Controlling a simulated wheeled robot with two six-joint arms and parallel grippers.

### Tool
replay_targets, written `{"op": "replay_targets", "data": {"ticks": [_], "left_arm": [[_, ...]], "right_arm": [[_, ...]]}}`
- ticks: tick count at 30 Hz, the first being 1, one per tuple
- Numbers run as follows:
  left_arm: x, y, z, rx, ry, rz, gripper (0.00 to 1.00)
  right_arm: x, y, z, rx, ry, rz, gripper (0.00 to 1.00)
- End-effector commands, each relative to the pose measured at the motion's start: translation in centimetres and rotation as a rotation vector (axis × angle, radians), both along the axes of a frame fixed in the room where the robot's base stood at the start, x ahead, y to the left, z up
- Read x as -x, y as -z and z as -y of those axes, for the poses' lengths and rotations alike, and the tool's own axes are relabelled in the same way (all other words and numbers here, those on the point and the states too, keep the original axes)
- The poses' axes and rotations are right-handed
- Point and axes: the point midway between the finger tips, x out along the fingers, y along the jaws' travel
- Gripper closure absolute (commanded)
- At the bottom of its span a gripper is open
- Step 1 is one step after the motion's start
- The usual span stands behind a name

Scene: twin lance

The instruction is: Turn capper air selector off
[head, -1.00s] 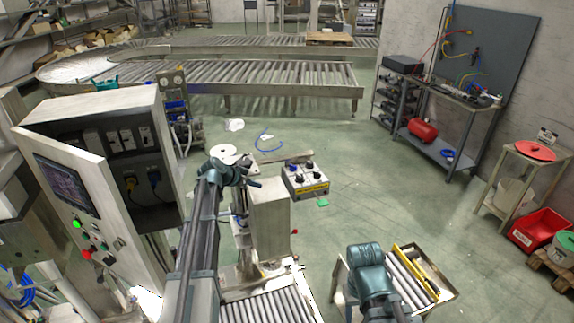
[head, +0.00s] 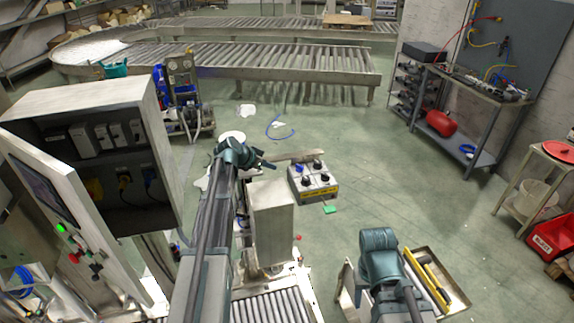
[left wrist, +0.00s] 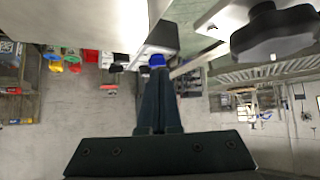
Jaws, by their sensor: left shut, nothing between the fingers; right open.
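A small grey box (head: 318,190) with a yellow label strip, black knobs and one blue knob (head: 299,169) stands right of my left gripper. I cannot read which knob is the air selector. My left gripper (head: 270,165) is shut and empty, its fingertips pointing at the box with a small gap in the head view. In the left wrist view the shut fingers (left wrist: 158,85) point at a blue knob (left wrist: 157,61), with a black knob (left wrist: 120,60) beside it. Contact cannot be told. My right arm shows at the lower right; its gripper fingers are hidden.
An upright metal housing (head: 272,215) stands just below my left gripper. A flat metal bar (head: 295,156) runs behind the box. An open electrical cabinet (head: 80,105) is at left. A large black knob (left wrist: 275,35) is close in the left wrist view. The floor right of the box is clear.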

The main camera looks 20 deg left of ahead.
Motion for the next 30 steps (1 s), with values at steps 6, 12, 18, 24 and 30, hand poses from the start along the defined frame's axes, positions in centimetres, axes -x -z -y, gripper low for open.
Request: {"op": "replay_targets", "data": {"ticks": [6, 12, 18, 24, 30], "left_arm": [[-2.4, 2.8, 1.1, 0.0, 0.004, 0.0, 1.0], [-5.2, 5.6, 2.4, -0.001, 0.003, 0.001, 1.0], [-7.7, 6.6, 3.6, 0.0, 0.003, 0.0, 1.0], [-9.6, 6.5, 4.6, 0.0, 0.001, 0.0, 1.0], [-10.1, 6.5, 4.9, -0.001, 0.001, 0.0, 1.0]], "right_arm": [[0.0, 2.8, 0.0, 0.0, 0.002, 0.001, 0.5], [-0.1, 5.6, 0.0, -0.001, 0.003, 0.002, 0.5], [-0.1, 6.6, 0.0, 0.0, 0.0, 0.002, 0.5], [-0.1, 6.5, 0.0, 0.0, 0.0, 0.002, 0.5], [-0.1, 6.5, 0.0, 0.0, 0.0, 0.002, 0.5]]}}
